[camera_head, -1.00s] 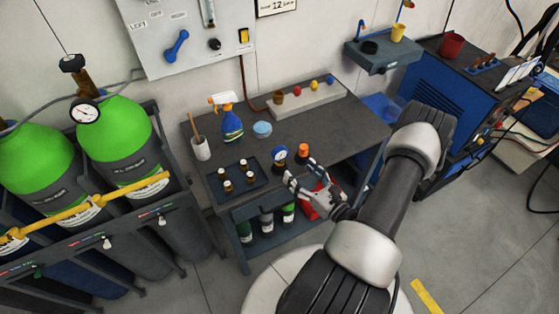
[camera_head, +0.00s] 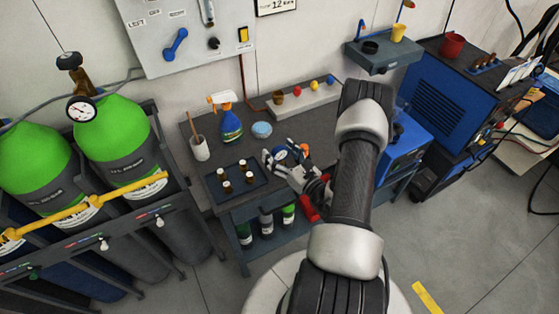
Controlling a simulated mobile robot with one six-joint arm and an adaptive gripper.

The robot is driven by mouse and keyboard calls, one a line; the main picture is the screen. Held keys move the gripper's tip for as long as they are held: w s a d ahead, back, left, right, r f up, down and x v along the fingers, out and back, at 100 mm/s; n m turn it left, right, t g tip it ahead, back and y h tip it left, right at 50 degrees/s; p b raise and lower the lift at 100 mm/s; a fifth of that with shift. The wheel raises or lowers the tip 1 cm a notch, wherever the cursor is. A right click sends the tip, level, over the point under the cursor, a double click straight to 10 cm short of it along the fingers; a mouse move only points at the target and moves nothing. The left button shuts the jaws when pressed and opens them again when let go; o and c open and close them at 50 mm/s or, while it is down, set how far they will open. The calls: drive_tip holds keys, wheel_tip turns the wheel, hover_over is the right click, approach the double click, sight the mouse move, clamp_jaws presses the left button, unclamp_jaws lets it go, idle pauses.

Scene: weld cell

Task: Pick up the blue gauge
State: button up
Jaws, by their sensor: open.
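The blue gauge (camera_head: 280,153), with a pale round dial, stands on the dark workbench (camera_head: 300,120) near its front edge. My gripper (camera_head: 277,159) is open, with its fingers around or just in front of the gauge. They hide its lower part, and I cannot tell whether they touch it. My arm comes in from the right and covers the right part of the bench.
An orange-topped item (camera_head: 305,149) is close beside my gripper, partly hidden. A dark tray (camera_head: 237,184) with several small bottles lies to the left. A spray bottle (camera_head: 228,122), a light-blue dish (camera_head: 262,130) and a white cup (camera_head: 199,147) stand behind.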

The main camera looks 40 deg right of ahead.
drive_tip(key=c, duration=1.3)
drive_tip(key=shift+c, duration=0.6)
drive_tip(key=shift+r, duration=0.15)
